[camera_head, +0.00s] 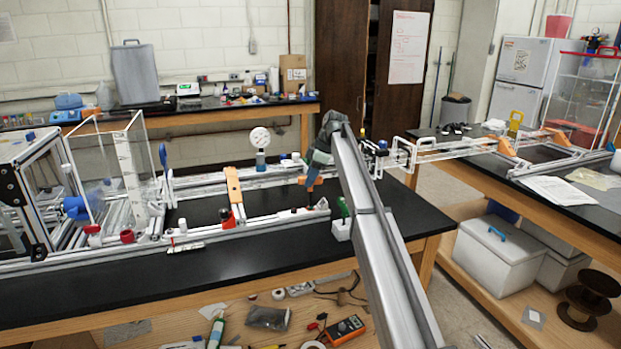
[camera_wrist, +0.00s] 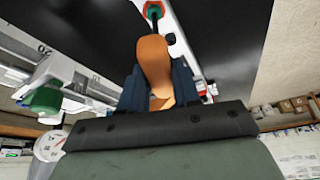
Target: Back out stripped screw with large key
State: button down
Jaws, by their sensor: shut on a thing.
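My gripper (camera_head: 312,172) is shut on an orange handle (camera_wrist: 153,60), which I take to be the large key. In the wrist view my gripper's dark blue fingers (camera_wrist: 158,88) close on both sides of the handle. A thin shaft runs from the handle to a teal and red-orange piece (camera_wrist: 153,11) by a pale rail. In the head view the orange tool (camera_head: 309,184) hangs tilted below my gripper, above the front extrusion rail (camera_head: 265,222). The stripped screw is too small to make out, and I cannot tell whether the key tip sits in it.
A white holder (camera_head: 341,229) with a green-handled tool (camera_head: 344,208) stands right of the rail. An orange bracket (camera_head: 234,188) and a white round disc (camera_head: 260,138) stand left of my gripper.

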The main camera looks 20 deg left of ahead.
dwell(0.3)
jog(key=shift+n+g+h, duration=0.4)
jog(key=shift+n+g, duration=0.1)
jog(key=shift+n, duration=1.1)
jog(key=shift+m+t+y, duration=0.3)
jog(key=shift+m, duration=0.8)
jog(key=shift+r, duration=0.1)
jog(key=shift+r, duration=1.45)
